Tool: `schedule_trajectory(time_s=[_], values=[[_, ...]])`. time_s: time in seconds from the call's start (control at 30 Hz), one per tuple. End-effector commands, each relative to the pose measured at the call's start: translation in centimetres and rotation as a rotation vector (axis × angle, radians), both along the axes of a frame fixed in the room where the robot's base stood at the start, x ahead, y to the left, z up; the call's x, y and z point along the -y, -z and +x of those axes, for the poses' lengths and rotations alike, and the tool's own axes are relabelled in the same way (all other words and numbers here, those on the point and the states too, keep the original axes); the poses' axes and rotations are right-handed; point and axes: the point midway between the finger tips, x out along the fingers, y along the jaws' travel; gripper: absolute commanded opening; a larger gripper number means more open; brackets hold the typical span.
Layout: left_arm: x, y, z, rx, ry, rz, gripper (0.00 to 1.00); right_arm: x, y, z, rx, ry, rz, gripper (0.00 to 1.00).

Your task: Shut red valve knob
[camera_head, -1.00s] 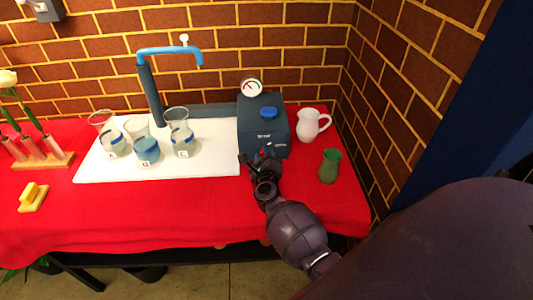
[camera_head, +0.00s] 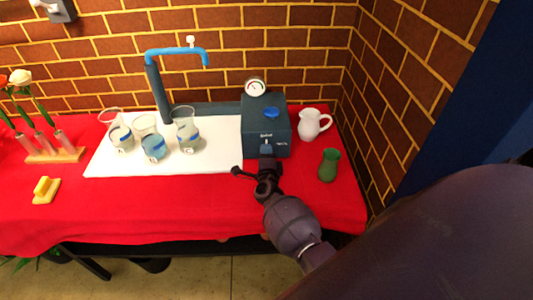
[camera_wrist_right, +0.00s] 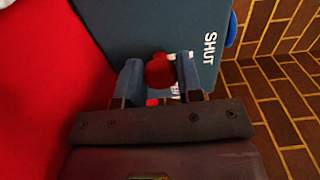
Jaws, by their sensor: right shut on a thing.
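The red valve knob (camera_wrist_right: 159,71) sits on the front of the dark blue-grey valve box (camera_head: 262,112). My right gripper (camera_head: 266,152) is at the front face of the box. In the right wrist view, its two blue fingers (camera_wrist_right: 159,82) are on either side of the knob and shut on it. White "SHUT" lettering (camera_wrist_right: 209,49) shows on the box to the right of the knob, with a partly covered white label behind the fingers. The knob is hidden in the head view. My left gripper is not in view.
A gauge (camera_head: 255,87) and blue knob (camera_head: 271,113) top the box. A white jug (camera_head: 313,124) and green vase (camera_head: 328,165) stand to its right. Several beakers (camera_head: 152,147) stand on a white board (camera_head: 218,158) to its left.

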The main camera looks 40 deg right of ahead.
Motion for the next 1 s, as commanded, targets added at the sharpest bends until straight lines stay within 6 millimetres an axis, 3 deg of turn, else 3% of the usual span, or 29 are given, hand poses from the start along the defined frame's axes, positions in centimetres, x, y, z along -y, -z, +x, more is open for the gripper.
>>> schedule_trajectory(time_s=[0.53,0.57,0.7,1.0], values=[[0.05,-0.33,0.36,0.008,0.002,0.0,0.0,-0.06,0.0,0.04,-0.011,-0.001,-0.019,0.1],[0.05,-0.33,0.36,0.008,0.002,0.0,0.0,-0.06,0.01,0.04,-0.011,-0.001,-0.019,0.38],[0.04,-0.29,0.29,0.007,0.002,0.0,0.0,-0.04,0.0,0.03,-0.011,-0.001,-0.019,0.57],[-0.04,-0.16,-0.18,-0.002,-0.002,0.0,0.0,-0.11,-0.01,-0.16,-0.011,0.0,-0.018,0.57]])
